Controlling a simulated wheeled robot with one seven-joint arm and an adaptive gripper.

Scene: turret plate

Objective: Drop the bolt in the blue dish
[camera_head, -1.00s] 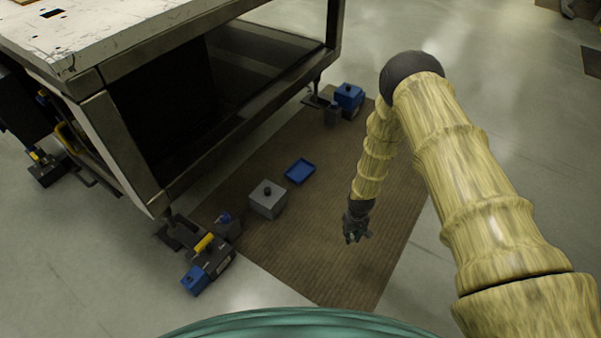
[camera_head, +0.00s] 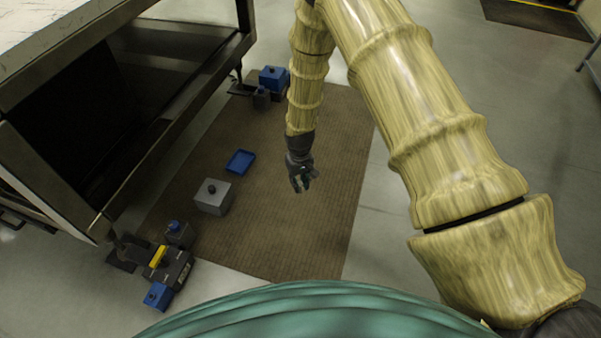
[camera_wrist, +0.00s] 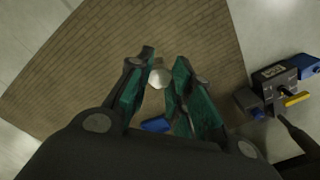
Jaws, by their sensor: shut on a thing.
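The blue dish (camera_head: 240,161) is a small, shallow rectangular tray on the brown mat, and it looks empty. My gripper (camera_head: 301,184) hangs above the mat, to the right of the dish and a little nearer the camera. In the wrist view my gripper (camera_wrist: 160,80) has its green-padded fingers closed on a pale, round-ended piece, the bolt (camera_wrist: 159,77). Only the bolt's end shows clearly. Part of the blue dish (camera_wrist: 155,124) shows between the fingers, lower in that view. In the head view the bolt is too small to make out.
A grey block (camera_head: 213,198) with a dark knob stands beside the dish. A large steel-framed bench (camera_head: 150,140) rises at left. Blue-topped devices stand by its legs, at the back (camera_head: 273,79) and front (camera_head: 170,268). The brown mat (camera_head: 300,235) is clear around my gripper.

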